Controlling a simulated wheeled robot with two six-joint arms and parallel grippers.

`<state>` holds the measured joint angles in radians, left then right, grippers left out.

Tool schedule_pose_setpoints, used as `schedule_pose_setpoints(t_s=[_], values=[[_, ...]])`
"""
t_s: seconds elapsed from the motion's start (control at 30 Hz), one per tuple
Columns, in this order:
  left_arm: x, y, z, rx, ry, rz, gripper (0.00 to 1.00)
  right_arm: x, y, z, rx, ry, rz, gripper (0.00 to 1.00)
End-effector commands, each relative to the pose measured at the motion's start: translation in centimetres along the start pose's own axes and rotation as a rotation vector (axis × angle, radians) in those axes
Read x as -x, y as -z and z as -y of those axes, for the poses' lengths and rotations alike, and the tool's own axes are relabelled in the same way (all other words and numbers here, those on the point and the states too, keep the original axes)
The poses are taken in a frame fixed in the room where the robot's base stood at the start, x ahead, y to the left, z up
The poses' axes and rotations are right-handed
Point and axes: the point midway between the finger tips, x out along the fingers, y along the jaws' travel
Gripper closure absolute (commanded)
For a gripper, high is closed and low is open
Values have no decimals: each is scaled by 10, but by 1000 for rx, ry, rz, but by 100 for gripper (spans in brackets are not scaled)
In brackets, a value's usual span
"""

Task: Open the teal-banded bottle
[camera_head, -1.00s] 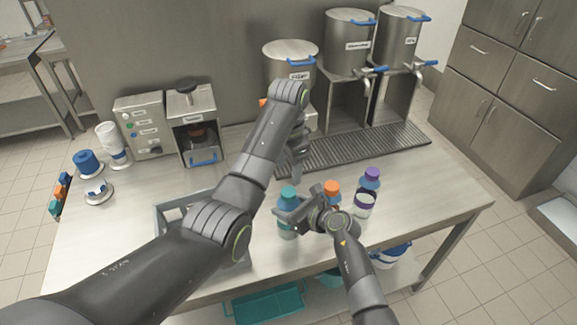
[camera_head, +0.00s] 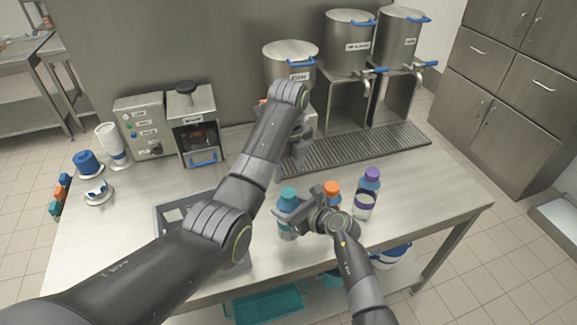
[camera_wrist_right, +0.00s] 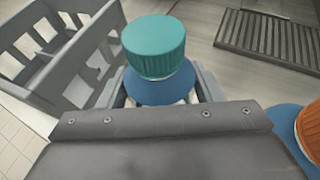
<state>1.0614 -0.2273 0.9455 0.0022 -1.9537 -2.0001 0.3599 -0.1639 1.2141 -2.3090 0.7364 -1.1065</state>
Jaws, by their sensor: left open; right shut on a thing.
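The teal-capped bottle (camera_head: 288,196) stands upright near the table's front edge, its cap on. In the right wrist view its ribbed teal cap (camera_wrist_right: 154,46) and blue shoulder (camera_wrist_right: 160,86) rise between the fingers; the lower body is mostly hidden. My right gripper (camera_head: 290,212) is shut on this bottle below the cap. My left gripper (camera_head: 297,150) is open and empty, above the table behind the bottle, pointing down; its fingers are partly hidden by its own arm.
An orange-capped bottle (camera_head: 332,189) and a purple-capped bottle (camera_head: 367,194) stand close to the right. A grey crate (camera_head: 172,212) is left of the teal-capped bottle, partly behind my left arm. Steel pots (camera_head: 290,64) and a drip grate (camera_head: 360,148) are at the back.

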Motion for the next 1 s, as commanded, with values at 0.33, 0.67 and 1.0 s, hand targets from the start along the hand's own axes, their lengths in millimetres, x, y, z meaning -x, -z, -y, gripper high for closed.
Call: schedule_pose_setpoints(t_s=[0.33, 0.67, 1.0], values=[[-39, 1, 0, -23, -3, -3, 44, 0, 0, 0, 0, 0, 0, 100], [-77, 0, 0, -22, -2, -1, 44, 0, 0, 0, 0, 0, 0, 100], [-80, 0, 0, -22, 0, 0, 45, 0, 0, 0, 0, 0, 0, 100]])
